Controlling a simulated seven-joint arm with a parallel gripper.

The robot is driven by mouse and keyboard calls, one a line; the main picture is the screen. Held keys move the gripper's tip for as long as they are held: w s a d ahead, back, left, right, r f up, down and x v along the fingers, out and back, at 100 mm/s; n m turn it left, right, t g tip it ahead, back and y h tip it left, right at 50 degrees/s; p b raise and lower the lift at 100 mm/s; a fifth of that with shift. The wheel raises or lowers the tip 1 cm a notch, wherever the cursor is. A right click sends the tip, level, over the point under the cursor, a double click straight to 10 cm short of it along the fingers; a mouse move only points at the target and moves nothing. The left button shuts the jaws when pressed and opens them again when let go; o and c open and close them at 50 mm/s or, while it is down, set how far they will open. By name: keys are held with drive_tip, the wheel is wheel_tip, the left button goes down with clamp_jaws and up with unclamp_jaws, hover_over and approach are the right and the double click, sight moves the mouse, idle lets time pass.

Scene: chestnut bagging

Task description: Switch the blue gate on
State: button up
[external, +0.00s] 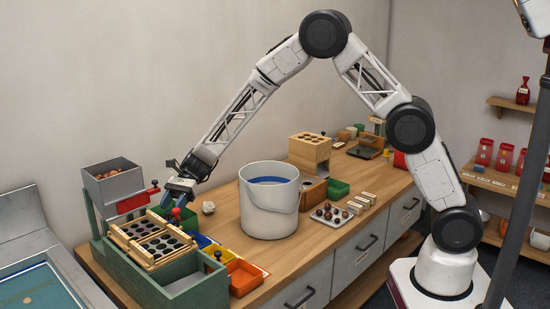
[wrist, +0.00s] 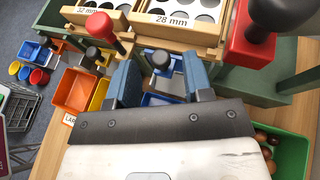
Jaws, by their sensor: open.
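My gripper (external: 181,188) is over the sorting rack, its blue-padded fingers pointing down. In the wrist view the fingers (wrist: 161,82) are apart, with nothing held between them. A blue bin (wrist: 160,99) lies below, in the gap between the fingers.
A red block with a black handle (wrist: 255,38) is close on the right. The sieve rack (external: 152,238) lies below. A white bucket (external: 269,207) stands right of the arm.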

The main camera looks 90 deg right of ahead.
drive_tip(key=v, duration=0.6)
drive_tip(key=shift+r, duration=0.15)
drive_tip(key=shift+d, duration=0.1)
idle(0.3)
drive_tip(key=s+a+r+n+g+h, duration=0.2)
drive_tip(key=s+a+r+n, duration=0.2)
drive_tip(key=s+a+r, duration=0.3)
drive_tip(key=s+a+r+n+g+h, duration=0.1)
drive_tip(key=s+a+r+n+h, duration=0.2)
drive_tip(key=s, duration=0.7)
drive_tip(key=s+a+r+n+g+h, duration=0.1)
drive_tip(key=s+a+r+n+g, duration=0.1)
drive_tip(key=s+a+r+n, duration=0.4)
drive_tip(key=s+a+r+n+h, duration=0.1)
drive_tip(key=s+n+h, duration=0.1)
drive_tip(key=s, duration=0.8)
drive_tip(key=s+a+r+n+t+h, duration=0.1)
drive_tip(key=s+n, duration=0.3)
drive_tip(key=s, duration=0.7)
drive_tip(key=s+a+r+n+t+h, duration=0.1)
drive_tip(key=s+a+n+h, duration=0.1)
drive_tip(key=s, duration=0.9)
drive_tip(key=shift+a+n+h, duration=0.3)
drive_tip(key=shift+n+h, duration=0.4)
drive_tip(key=shift+h, duration=0.2)
